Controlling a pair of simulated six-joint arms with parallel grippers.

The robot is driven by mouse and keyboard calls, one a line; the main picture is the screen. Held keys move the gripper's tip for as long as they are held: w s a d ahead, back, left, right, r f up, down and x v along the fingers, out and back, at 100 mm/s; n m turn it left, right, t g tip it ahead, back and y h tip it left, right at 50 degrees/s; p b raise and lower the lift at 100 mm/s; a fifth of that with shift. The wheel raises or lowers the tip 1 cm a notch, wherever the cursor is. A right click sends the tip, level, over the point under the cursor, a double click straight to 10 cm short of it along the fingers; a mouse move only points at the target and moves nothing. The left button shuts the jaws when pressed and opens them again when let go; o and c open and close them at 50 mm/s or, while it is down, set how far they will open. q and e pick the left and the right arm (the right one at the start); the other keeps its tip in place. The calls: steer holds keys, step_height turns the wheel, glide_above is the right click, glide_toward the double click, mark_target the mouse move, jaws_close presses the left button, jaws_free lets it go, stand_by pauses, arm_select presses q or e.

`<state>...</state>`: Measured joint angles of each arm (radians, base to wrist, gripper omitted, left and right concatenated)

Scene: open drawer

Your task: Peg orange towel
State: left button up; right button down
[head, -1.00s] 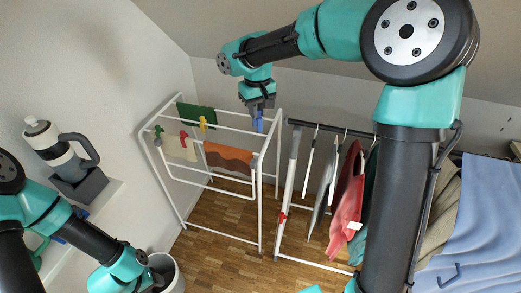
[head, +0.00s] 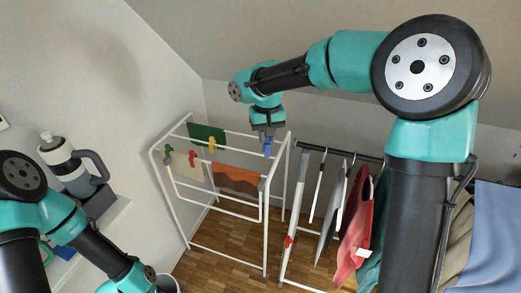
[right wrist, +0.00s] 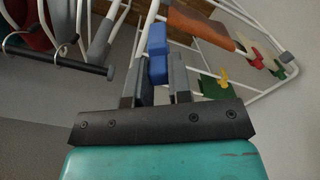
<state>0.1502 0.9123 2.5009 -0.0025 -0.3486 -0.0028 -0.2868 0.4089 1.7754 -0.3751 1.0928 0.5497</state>
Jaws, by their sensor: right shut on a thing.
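The orange towel (head: 236,181) hangs over a bar at the right of the white drying rack (head: 267,230); it also shows in the right wrist view (right wrist: 198,27). My right gripper (head: 267,138) is shut on a blue peg (head: 267,149), above the rack's right end and up and to the right of the towel. In the right wrist view the blue peg (right wrist: 157,52) stands out beyond the fingertips, close to a white bar. Whether it touches the bar is unclear. My left gripper (head: 160,286) is at the bottom edge, mostly cut off.
A green cloth (head: 204,134) with a yellow peg (head: 211,145) and a beige cloth (head: 184,166) with a red peg (head: 193,158) hang on the rack. A clothes rail (head: 350,152) with hangers stands close on the right. A bottle (head: 70,165) sits on the left shelf.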

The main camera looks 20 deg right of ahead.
mark_target(250, 171)
steer(key=w+a+f+m, duration=0.3)
steer(key=w+f+m, duration=0.3)
steer(key=f, duration=0.4)
steer(key=shift+w+a+f+m, duration=0.3)
steer(key=shift+w, duration=0.6)
steer(key=shift+f, duration=0.1)
steer(key=shift+f, duration=3.65)
steer(key=c, duration=1)
jaws_free()
steer(key=shift+o, duration=0.2)
